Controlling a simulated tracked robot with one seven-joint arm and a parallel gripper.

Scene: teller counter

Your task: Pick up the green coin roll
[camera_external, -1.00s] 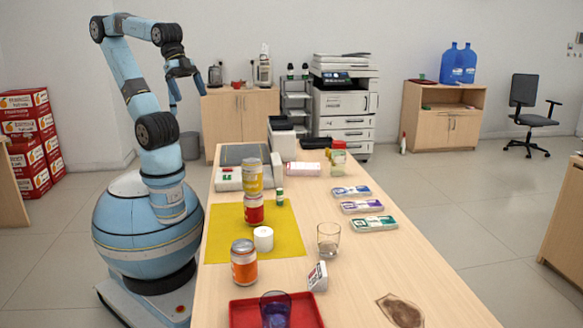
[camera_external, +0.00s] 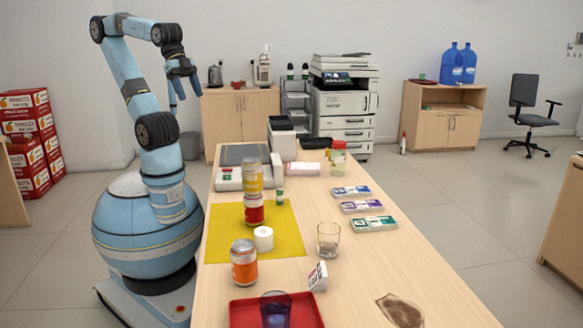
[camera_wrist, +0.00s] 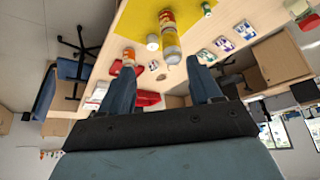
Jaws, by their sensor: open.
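The green coin roll (camera_external: 280,197) is a small upright cylinder, green with a white band. It stands on the yellow mat (camera_external: 226,228), right of the stacked yellow and red cans (camera_external: 252,180). In the wrist view a small green-topped thing that looks like the roll (camera_wrist: 206,8) shows at the top edge on the mat. My gripper (camera_external: 185,96) is raised high, left of the counter and well away from the roll. In the wrist view its two fingers (camera_wrist: 160,75) are spread apart with nothing between them.
A white roll (camera_external: 263,238) and an orange can (camera_external: 244,262) stand near the mat's front. A glass (camera_external: 328,239), small boxes (camera_external: 361,206) and a red tray (camera_external: 240,313) are on the counter (camera_external: 420,270). A counter machine (camera_external: 240,180) stands behind the cans.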

